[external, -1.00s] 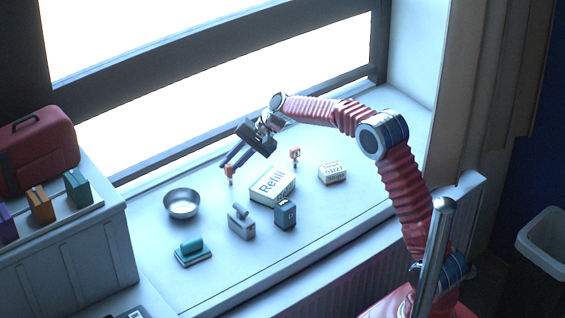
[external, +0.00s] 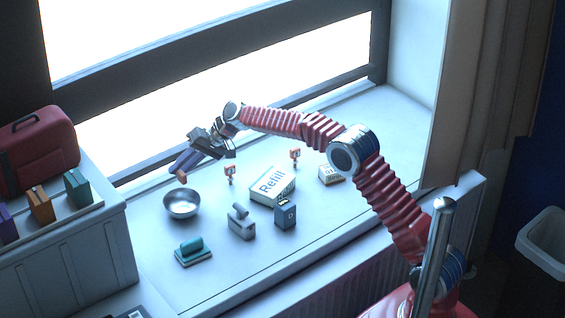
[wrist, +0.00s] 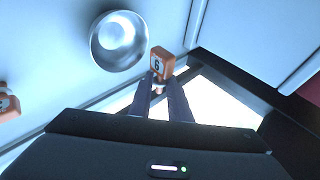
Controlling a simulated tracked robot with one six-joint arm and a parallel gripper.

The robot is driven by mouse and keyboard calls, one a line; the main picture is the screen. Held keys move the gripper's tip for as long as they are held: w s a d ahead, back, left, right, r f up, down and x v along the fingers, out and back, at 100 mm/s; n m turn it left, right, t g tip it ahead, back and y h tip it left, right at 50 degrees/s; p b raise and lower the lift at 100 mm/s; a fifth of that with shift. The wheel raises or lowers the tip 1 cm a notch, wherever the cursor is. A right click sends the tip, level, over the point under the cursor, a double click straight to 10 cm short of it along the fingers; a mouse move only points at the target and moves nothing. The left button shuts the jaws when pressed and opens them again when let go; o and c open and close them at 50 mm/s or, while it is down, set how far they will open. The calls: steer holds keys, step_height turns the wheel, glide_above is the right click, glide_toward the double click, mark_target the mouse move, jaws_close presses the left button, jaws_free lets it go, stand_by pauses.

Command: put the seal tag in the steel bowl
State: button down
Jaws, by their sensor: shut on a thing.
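My gripper (external: 182,172) is shut on a small orange seal tag (external: 181,178). In the wrist view the tag (wrist: 161,63) is pinched at its lower end between the dark fingers and shows a pale label with a dark "6". The steel bowl (external: 182,204) stands on the sill, with the tag above its far rim in the external view. In the wrist view the bowl (wrist: 119,41) lies left of the tag, apart from it in the picture. The inside that shows looks empty.
Two other orange tags stand on the sill, one (external: 230,171) right of the bowl and one (external: 295,155) farther off. A Refill box (external: 272,186), small box (external: 331,175), dark blue box (external: 285,215), grey object (external: 241,222) and teal-handled block (external: 192,251) stand nearby.

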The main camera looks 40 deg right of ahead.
steer(key=shift+f, duration=0.1)
glide_above(185, 208)
steer(key=shift+d+f, duration=0.1)
steer(key=shift+f, duration=5.3)
steer(key=c, duration=1.6)
jaws_free()
steer(key=shift+o, duration=0.2)
steer(key=shift+s, duration=0.1)
step_height(185, 208, up, 7)
